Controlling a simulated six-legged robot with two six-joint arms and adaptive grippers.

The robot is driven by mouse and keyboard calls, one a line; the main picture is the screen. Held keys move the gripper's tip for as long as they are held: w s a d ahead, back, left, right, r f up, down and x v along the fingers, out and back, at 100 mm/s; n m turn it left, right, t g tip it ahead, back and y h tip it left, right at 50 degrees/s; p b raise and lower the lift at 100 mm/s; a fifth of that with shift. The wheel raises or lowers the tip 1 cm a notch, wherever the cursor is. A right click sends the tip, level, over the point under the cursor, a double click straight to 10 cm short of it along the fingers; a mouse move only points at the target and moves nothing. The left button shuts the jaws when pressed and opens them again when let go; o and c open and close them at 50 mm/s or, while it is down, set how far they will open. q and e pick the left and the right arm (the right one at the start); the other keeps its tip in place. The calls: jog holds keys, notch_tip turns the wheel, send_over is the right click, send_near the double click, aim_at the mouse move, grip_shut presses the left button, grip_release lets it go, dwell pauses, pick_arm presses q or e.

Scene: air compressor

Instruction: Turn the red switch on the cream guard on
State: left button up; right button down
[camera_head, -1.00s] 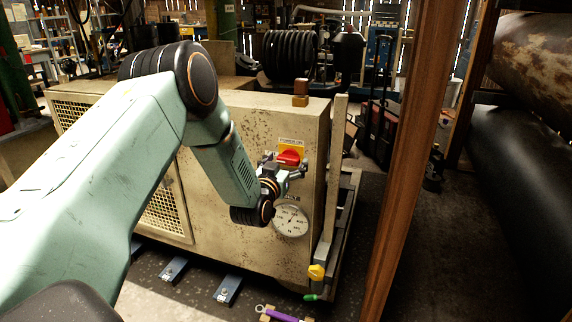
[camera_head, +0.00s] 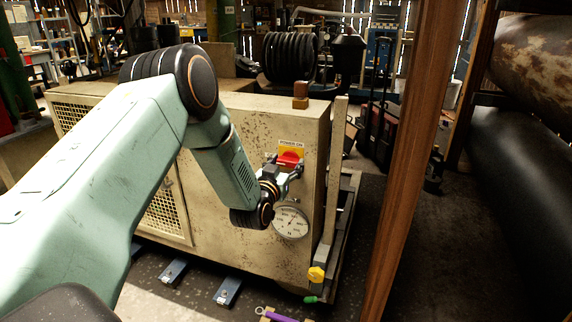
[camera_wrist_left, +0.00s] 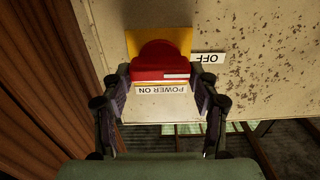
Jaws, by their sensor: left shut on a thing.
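The red switch (camera_head: 290,158) sits on a yellow plate (camera_wrist_left: 184,38) on the front of the cream guard (camera_head: 240,125). My left gripper (camera_head: 284,168) is shut on it, with one finger on each side of the red knob. The wrist view shows the knob (camera_wrist_left: 157,60) between the two fingertips (camera_wrist_left: 160,76). A white line marks the knob. A POWER ON label (camera_wrist_left: 161,90) and an OFF label (camera_wrist_left: 208,58) appear upside down there. In the head view the gripper covers the area below the knob. My right gripper is not in view.
A round gauge (camera_head: 290,221) is just below the gripper. A wooden post (camera_head: 412,160) stands in front at the right. A yellow knob (camera_head: 317,274) and a purple-handled tool (camera_head: 282,317) are low down. A brown block (camera_head: 300,95) stands on top of the cabinet.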

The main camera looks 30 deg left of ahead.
pick_arm(q)
jog(key=m+p, duration=0.3)
jog(key=m, duration=0.1)
jog(key=shift+d+p, duration=0.15)
jog(key=shift+p, duration=0.25)
jog(key=m+p, duration=0.3)
jog(key=m, duration=0.1)
jog(key=shift+m, duration=0.3)
jog(key=m+p, duration=0.1)
jog(key=m, duration=0.1)
jog(key=m+p, duration=0.2)
jog(key=shift+d+f+m, duration=0.15)
jog(key=shift+f+m, duration=0.05)
jog(key=shift+m, duration=0.1)
jog(key=m+p, duration=0.2)
jog(key=m, duration=0.2)
jog(key=shift+f+m, duration=0.15)
jog(key=shift+m, duration=0.15)
jog(key=o, duration=1.1)
jog(key=shift+o, duration=0.2)
